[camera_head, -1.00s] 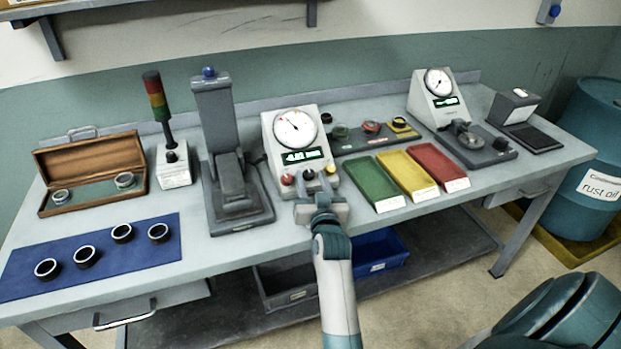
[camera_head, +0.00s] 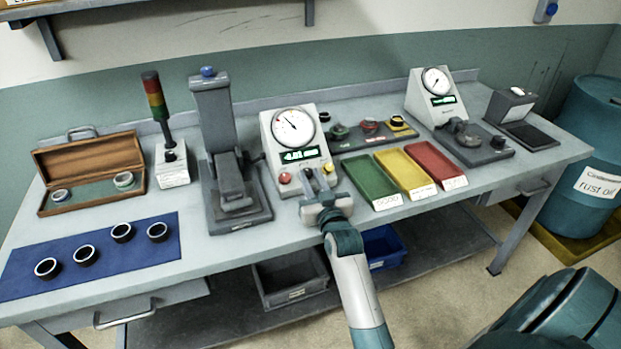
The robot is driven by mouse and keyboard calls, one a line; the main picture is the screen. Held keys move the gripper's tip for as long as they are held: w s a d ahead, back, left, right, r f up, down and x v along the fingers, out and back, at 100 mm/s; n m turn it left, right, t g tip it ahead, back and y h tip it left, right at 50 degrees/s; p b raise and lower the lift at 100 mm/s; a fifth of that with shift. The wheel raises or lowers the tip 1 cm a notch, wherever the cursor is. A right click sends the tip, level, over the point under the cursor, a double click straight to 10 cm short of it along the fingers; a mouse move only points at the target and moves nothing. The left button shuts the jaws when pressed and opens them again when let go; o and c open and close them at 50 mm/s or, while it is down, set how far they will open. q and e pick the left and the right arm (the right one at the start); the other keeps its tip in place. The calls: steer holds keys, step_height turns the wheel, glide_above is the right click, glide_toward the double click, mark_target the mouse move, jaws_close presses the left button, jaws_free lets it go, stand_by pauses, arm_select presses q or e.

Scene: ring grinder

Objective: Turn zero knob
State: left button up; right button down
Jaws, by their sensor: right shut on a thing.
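The grey gauge box (camera_head: 268,150) with a round white dial (camera_head: 293,127) and a lit green display (camera_head: 300,155) stands at the middle of the bench. Its front carries a red knob (camera_head: 285,178) at the left and a yellow knob (camera_head: 329,168) at the right. A dark middle knob sits between them, largely hidden by my fingers. My right gripper (camera_head: 317,186) is at the box's front, shut on the dark middle knob, with its wrist rolled and slanted. The display's digits are too small to read surely. My left gripper is not in view.
Green (camera_head: 371,182), yellow (camera_head: 405,172) and red (camera_head: 435,163) trays lie right of the box. A grey press (camera_head: 213,120) stands close on its left. A blue mat (camera_head: 100,262) with several rings lies at the front left. A second gauge (camera_head: 423,98) stands at the back right.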

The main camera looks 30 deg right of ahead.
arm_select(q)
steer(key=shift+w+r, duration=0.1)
arm_select(e)
steer(key=shift+d+r+n+y, duration=0.15)
steer(key=shift+n+y, duration=0.65)
steer(key=shift+n, duration=0.1)
steer(key=c, duration=1.5)
jaws_free()
steer(key=shift+c, duration=0.2)
steer(key=shift+s, duration=0.1)
steer(key=shift+s+f, duration=0.25)
steer(key=shift+s, duration=0.35)
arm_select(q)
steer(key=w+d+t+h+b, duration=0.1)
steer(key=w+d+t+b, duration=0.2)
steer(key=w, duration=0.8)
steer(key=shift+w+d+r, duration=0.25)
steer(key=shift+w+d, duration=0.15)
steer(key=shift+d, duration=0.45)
arm_select(e)
steer(key=s+a, duration=0.3)
steer(key=s, duration=1.2)
steer(key=shift+s+a, duration=0.15)
steer(key=shift+s, duration=0.15)
